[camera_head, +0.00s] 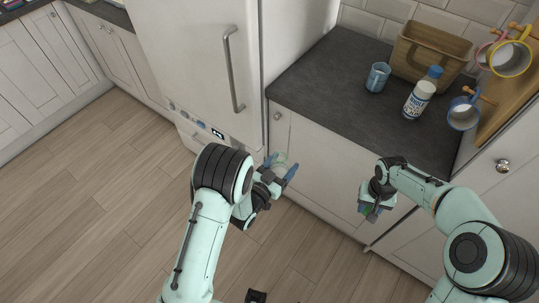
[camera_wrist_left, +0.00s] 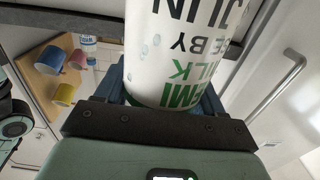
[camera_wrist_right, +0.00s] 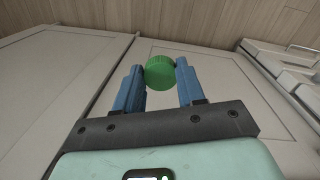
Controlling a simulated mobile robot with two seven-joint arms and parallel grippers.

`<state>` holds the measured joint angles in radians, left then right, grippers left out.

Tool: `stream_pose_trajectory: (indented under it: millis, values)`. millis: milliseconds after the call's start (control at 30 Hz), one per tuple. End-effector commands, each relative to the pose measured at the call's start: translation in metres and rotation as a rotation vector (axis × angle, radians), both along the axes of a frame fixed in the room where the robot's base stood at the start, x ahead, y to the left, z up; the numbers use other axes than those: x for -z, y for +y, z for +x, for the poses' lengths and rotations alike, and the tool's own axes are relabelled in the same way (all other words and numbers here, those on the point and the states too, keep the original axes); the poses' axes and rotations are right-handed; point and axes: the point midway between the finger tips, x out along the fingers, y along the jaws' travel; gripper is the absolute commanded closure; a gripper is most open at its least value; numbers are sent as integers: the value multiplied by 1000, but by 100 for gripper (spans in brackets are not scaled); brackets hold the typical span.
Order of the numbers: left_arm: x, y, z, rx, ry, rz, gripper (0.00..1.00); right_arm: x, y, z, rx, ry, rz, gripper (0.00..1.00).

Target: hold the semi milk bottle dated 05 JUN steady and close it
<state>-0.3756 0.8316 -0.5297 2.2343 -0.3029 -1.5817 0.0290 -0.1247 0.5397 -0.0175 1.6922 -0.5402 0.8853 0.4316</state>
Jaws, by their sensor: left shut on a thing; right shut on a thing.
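The semi milk bottle (camera_wrist_left: 190,50) is white, with green and black print; "SEMI", "MILK", "BY" and "JUN" read upside down in the left wrist view, and the day number is out of sight. My left gripper (camera_head: 283,172) is shut around it, in the air in front of the counter. In the head view only a small pale part of the bottle (camera_head: 280,160) shows; its mouth cannot be made out. My right gripper (camera_head: 370,213) is shut on a green cap (camera_wrist_right: 159,72), held between its blue fingertips. The cap is in the air to the right, apart from the bottle.
On the dark worktop (camera_head: 330,85) stand a blue cup (camera_head: 377,77), a blue-capped bottle (camera_head: 418,98) and a brown crate (camera_head: 430,52). Mugs hang on a wooden rack (camera_head: 515,85) at the right. The fridge (camera_head: 195,60) stands left of the worktop.

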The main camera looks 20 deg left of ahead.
Motion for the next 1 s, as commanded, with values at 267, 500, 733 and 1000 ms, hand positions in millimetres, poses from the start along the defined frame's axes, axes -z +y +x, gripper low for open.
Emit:
stream_pose_trajectory:
  millis: [267, 500, 733, 1000]
  values:
    - [16, -55, 9, 286, -3, 1, 86, 0, 0, 0, 0, 0, 0, 89]
    - [21, -75, 11, 390, -2, -1, 86, 0, 0, 0, 0, 0, 0, 89]
    - [21, -76, 11, 396, -2, -1, 86, 0, 0, 0, 0, 0, 0, 89]
    - [21, -76, 11, 394, -1, 0, 86, -10, 12, 10, 0, -7, -2, 89]
